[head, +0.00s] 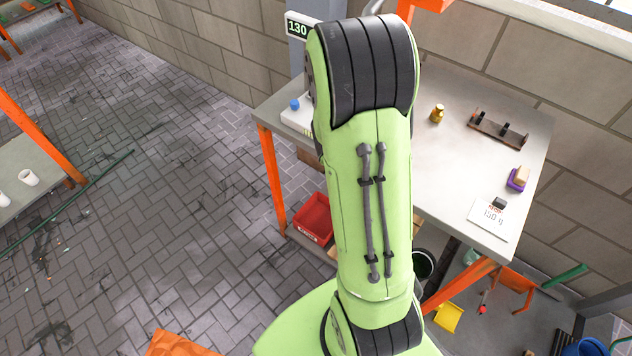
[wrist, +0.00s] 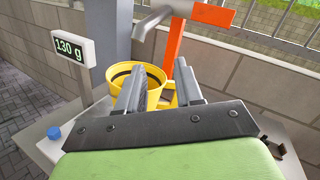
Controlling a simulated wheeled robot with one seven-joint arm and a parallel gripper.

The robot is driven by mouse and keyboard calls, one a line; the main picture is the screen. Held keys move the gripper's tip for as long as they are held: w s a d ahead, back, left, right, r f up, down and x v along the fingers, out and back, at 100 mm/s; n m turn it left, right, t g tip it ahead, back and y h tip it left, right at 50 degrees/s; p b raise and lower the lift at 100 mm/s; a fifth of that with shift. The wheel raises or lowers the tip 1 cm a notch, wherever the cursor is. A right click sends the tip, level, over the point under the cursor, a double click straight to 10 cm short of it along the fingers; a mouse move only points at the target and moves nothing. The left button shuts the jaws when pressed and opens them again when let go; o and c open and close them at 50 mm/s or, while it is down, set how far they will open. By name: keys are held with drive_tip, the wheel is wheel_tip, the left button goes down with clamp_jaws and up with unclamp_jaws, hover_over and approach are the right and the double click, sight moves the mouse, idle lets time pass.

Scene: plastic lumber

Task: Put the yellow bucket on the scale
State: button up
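The yellow bucket (wrist: 152,81) shows in the wrist view, upright with a dark band inside; my arm hides it in the head view. The scale shows a white body with a blue knob (wrist: 54,133) at the left end of the bench. Its display (wrist: 70,47) reads 130 g, also seen in the head view (head: 298,28). My gripper (wrist: 161,68) has its two fingers apart. The left finger overlaps the bucket in the picture, and the bucket's right side shows between the fingers. I cannot tell whether they touch it, or what the bucket rests on.
The grey bench (head: 455,165) holds a small amber bottle (head: 437,113), a dark rack (head: 497,127), a sponge on a purple holder (head: 518,178) and a card marked 150 g (head: 492,218). A metal spout (wrist: 160,15) and orange post (wrist: 173,50) stand near the bucket. A red bin (head: 314,220) sits below.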

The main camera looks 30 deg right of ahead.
drive_tip(key=s+a+f+m+g+y, duration=0.1)
drive_tip(key=s+a+m+g+y, duration=0.25)
drive_tip(key=s+a+m, duration=0.45)
drive_tip(key=s+a+f+m+g+y, duration=0.15)
drive_tip(key=s+a+m+y, duration=0.35)
drive_tip(key=a+m, duration=0.75)
drive_tip(key=s+a+f+m+g+y, duration=0.1)
drive_tip(key=s+a+m+g+y, duration=0.2)
drive_tip(key=s+a+m+y, duration=0.5)
wheel_tip(320, 180, up, 6)
drive_tip(key=w+m+h+p, duration=0.2)
drive_tip(key=h+p, duration=0.1)
drive_tip(key=p, duration=0.3)
drive_tip(key=shift+a+m, duration=0.35)
